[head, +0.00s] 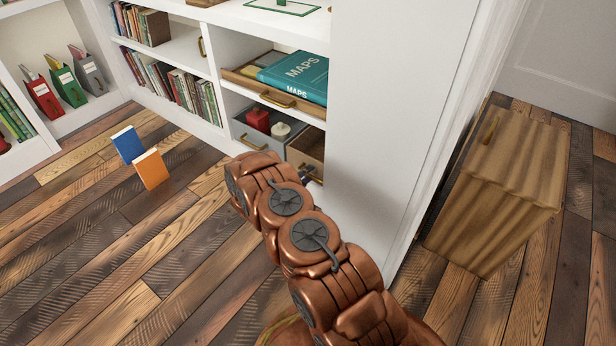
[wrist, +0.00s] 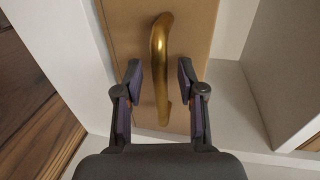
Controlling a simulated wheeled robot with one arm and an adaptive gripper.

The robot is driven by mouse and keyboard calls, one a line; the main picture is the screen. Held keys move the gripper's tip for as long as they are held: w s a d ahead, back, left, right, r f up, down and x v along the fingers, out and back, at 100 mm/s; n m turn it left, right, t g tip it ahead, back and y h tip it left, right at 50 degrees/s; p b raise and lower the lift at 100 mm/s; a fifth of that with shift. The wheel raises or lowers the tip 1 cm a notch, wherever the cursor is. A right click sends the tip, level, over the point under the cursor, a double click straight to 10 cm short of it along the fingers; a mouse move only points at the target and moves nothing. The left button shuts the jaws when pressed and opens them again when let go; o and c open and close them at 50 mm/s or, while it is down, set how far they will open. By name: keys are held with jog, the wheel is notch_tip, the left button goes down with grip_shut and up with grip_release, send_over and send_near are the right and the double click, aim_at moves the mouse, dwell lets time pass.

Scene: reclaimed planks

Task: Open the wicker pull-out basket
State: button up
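A brown open-topped pull-out box (head: 306,148), likely the wicker basket, sits in the bottom shelf bay beside the white end panel. No weave can be made out. In the wrist view a plain tan front (wrist: 192,35) fills the middle, with a curved brass handle (wrist: 158,55) on it. My gripper (wrist: 160,75) is open, with one finger on each side of the handle. I cannot tell whether either finger touches it. In the head view my arm hides most of the gripper and the box's lower front.
A grey box (head: 268,145) with a red item stands left of the brown box. Above is a drawer (head: 245,78) with a teal MAPS box (head: 295,75). Blue (head: 128,145) and orange (head: 151,169) books stand on the plank floor. A wooden cabinet (head: 495,195) is at right.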

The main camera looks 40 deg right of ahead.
grip_shut()
dwell(0.4)
jog(key=shift+d, duration=0.15)
